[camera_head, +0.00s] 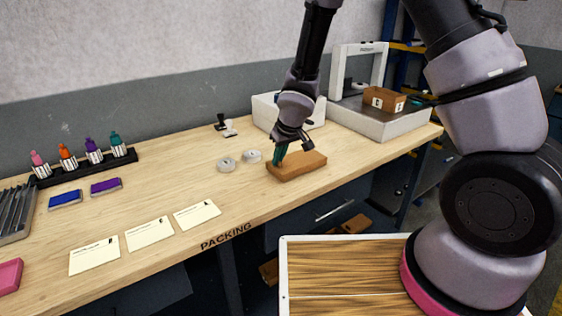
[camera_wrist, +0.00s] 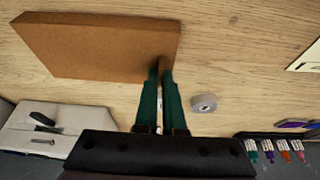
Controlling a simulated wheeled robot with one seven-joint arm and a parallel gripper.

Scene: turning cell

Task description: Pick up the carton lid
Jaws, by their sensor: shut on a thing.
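The carton lid (camera_head: 298,167) is a flat brown cardboard piece at the right part of the packing bench. In the wrist view the lid (camera_wrist: 95,45) fills the upper left, with its right edge at my fingertips. My gripper (camera_head: 281,157) reaches down to the lid's left end; in the wrist view its two green fingers (camera_wrist: 164,72) are close together on that edge. The gripper is shut on the lid. The lid looks level and at or very near the bench top; I cannot tell whether it touches the wood.
A white bin (camera_head: 268,112) and a white machine (camera_head: 380,122) bearing a small carton (camera_head: 384,99) stand behind. White cards (camera_head: 148,232) lie along the front edge. The bench (camera_head: 165,180) between is clear.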

